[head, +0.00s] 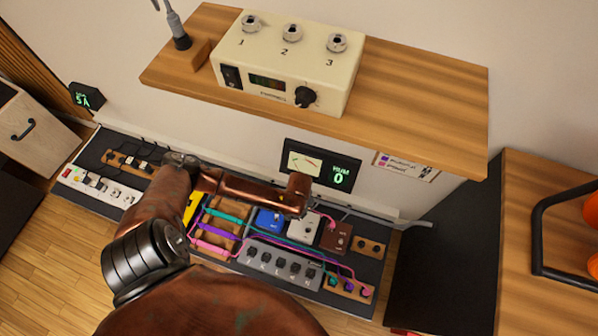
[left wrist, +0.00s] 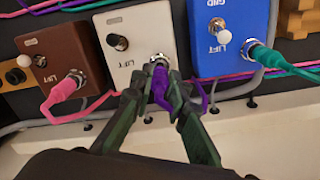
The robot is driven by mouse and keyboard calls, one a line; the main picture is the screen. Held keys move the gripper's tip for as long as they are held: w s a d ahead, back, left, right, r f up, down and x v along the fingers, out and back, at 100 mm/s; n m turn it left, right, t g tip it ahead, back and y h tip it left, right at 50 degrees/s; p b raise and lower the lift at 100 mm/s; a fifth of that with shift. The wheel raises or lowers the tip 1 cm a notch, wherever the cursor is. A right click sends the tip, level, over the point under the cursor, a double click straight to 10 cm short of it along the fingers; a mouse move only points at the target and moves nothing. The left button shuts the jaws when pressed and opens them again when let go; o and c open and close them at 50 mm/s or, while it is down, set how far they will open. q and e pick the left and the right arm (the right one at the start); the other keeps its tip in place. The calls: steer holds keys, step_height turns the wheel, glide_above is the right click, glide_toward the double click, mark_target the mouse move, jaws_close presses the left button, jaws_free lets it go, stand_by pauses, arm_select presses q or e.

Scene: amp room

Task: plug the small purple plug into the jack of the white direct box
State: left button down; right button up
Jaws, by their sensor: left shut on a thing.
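The white direct box (head: 303,227) stands between a blue box and a brown box on the pedalboard. In the left wrist view the white box (left wrist: 136,40) shows a LIFT switch and a metal jack (left wrist: 158,60). My left gripper (left wrist: 158,88) is shut on the small purple plug (left wrist: 159,82), whose front end is at the jack, lined up with it. I cannot tell how deep the plug sits. The purple cable (left wrist: 202,98) bends away to the right. In the head view my left gripper (head: 298,198) is over the white box and hides the plug.
The brown box (left wrist: 62,50) has a pink plug (left wrist: 66,88) in its jack; the blue box (left wrist: 218,40) has a teal plug (left wrist: 266,57). A wooden shelf with a cream unit (head: 288,62) overhangs the board. A wall meter (head: 322,170) reads 0.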

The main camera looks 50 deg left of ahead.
arm_select(q)
steer(key=shift+s+f, duration=0.1)
steer(key=shift+f, duration=0.3)
steer(key=shift+r, duration=0.15)
steer(key=c, duration=1.8)
jaws_free()
step_height(320, 180, up, 12)
